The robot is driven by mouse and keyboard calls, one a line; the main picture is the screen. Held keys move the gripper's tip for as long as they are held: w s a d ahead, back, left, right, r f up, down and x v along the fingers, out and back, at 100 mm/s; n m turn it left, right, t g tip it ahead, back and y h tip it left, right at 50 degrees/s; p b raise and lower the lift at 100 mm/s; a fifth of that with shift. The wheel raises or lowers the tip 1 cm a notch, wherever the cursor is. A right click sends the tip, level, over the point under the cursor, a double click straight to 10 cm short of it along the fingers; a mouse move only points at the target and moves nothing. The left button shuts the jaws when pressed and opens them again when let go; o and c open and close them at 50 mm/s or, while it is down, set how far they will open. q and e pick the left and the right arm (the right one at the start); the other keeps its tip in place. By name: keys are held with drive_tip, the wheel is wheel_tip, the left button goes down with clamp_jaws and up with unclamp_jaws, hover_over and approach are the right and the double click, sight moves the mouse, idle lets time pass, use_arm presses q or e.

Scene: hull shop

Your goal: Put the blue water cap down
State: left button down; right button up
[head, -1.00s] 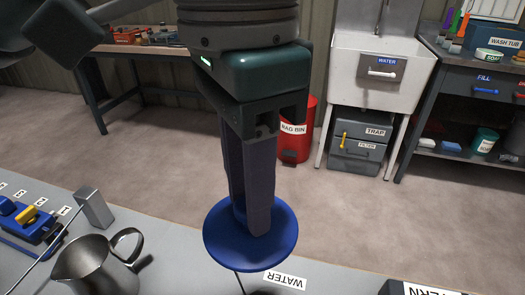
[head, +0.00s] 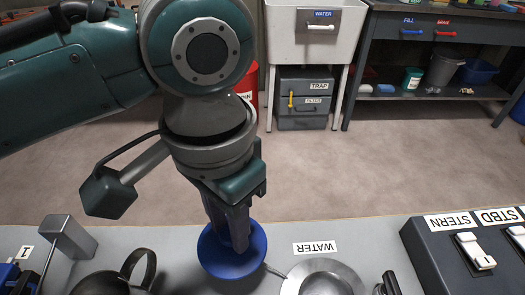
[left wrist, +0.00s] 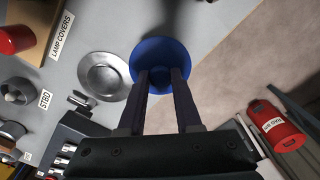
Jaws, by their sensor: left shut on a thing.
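The blue water cap (head: 231,258) is a round, shallow blue disc. My left gripper (head: 238,246) is shut on its middle and holds it over the grey bench, left of the WATER label (head: 315,247). In the left wrist view, the cap (left wrist: 160,52) sits between the two fingertips (left wrist: 160,88), beside a round metal dish (left wrist: 103,75). I cannot tell whether the cap touches the bench. My right gripper is not in view.
A metal jug (head: 105,282) stands left of the cap. The metal dish (head: 322,278) lies to its right. A dark switch box (head: 440,255) labelled STERN and STBD stands further right. A red bin (left wrist: 283,127) stands on the floor.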

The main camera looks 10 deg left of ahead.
sight(234, 255)
use_arm(q)
wheel_tip(234, 255, down, 8)
drive_tip(key=shift+r+b, duration=0.2)
drive_tip(key=shift+b, duration=0.75)
drive_tip(key=shift+f, duration=0.15)
drive_tip(key=c, duration=0.6)
unclamp_jaws()
wheel_tip(234, 255, up, 11)
drive_tip(key=p, duration=0.3)
drive_tip(key=shift+r, duration=0.65)
drive_tip(key=shift+h, duration=0.9)
drive_tip(key=s+d, duration=0.1)
drive_tip(key=s+d+f, duration=0.1)
drive_tip(key=s, duration=0.1)
drive_tip(key=shift+d+f, duration=0.1)
drive_tip(key=shift+d, duration=0.3)
drive_tip(key=s+a+n+t+y, duration=0.1)
drive_tip(key=s+a+n+t, duration=0.2)
drive_tip(key=s+a, duration=0.6)
drive_tip(key=a, duration=0.3)
drive_tip(key=shift+a+f+n+t+y, duration=0.15)
drive_tip(key=shift+n+t+y, duration=0.15)
drive_tip(key=shift+n, duration=0.1)
